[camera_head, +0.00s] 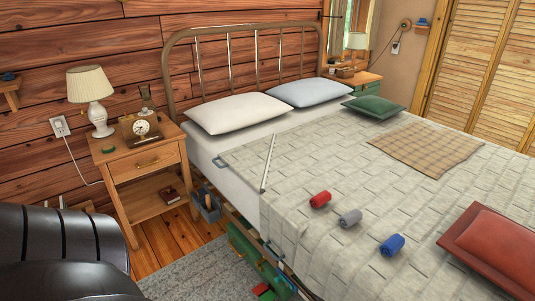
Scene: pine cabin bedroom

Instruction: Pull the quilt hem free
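The pale grey stitched quilt (335,165) covers most of the bed. Its near-left edge (268,215) runs along the bed's side, beside the white sheet. A thin white strip (268,163) lies on its upper left part. Small blue-grey loops (220,162) show at the bed's left side, one near the pillows and one lower down (272,250). I cannot tell whether they hold the hem. Neither of my grippers is in view.
Red, grey and blue rolls (350,217), a red cushion (495,248), a tan checked cloth (428,148) and a green cushion (373,107) lie on the quilt. A nightstand (145,165) stands left. A green case (250,255) sits low by the bed. A glossy dark ribbed form fills the lower left.

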